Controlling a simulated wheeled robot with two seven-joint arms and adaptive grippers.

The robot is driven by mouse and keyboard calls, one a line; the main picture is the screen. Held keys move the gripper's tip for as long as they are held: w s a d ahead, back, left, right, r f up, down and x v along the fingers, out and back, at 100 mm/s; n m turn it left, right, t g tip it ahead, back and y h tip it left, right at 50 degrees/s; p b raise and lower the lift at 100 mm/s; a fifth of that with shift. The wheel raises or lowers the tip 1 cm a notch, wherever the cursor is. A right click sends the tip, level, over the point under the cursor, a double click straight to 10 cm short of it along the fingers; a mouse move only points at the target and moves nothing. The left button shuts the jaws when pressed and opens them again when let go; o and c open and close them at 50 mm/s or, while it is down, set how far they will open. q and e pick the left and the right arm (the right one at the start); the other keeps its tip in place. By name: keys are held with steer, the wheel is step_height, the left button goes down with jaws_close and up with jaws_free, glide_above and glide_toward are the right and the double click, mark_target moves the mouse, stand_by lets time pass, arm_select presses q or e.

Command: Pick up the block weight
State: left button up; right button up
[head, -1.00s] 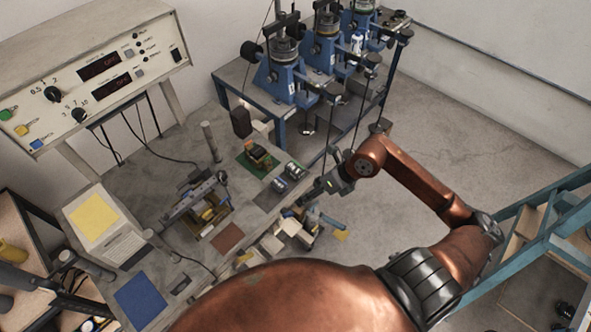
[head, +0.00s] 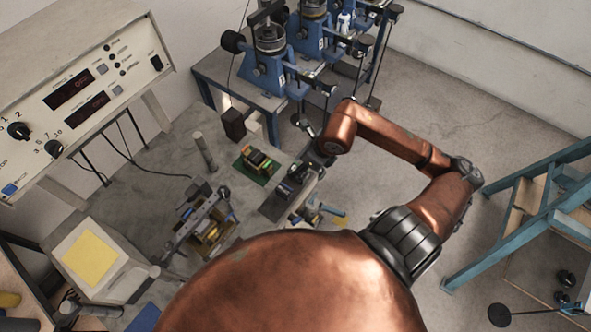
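Small dark and coloured blocks (head: 258,161) sit together on a green mat (head: 248,171) on the grey bench; I cannot tell which item is the block weight. My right gripper (head: 294,188) is low over a dark grey mat (head: 272,211), just right of the green mat. It covers most of the metal pieces there. Its fingers blend with what lies beneath, so I cannot tell whether they are open or touching anything. My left gripper is not in view.
A lever frame (head: 208,222) stands on the bench left of my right gripper. A post (head: 204,150) and a dark box (head: 233,124) stand behind the mats. Blue lever machines (head: 268,75) stand at the back. A control panel (head: 75,100) is at upper left.

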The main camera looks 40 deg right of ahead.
steer(key=shift+s+f, duration=0.1)
steer(key=shift+f, duration=0.3)
steer(key=shift+d+p+x, duration=0.1)
steer(key=shift+p+x, duration=0.15)
steer(key=shift+x, duration=0.95)
steer(key=shift+d+p+x, duration=0.15)
steer(key=shift+p+x, duration=0.1)
steer(key=shift+x, duration=1)
steer(key=shift+c, duration=0.6)
steer(key=shift+s, duration=0.1)
jaws_close()
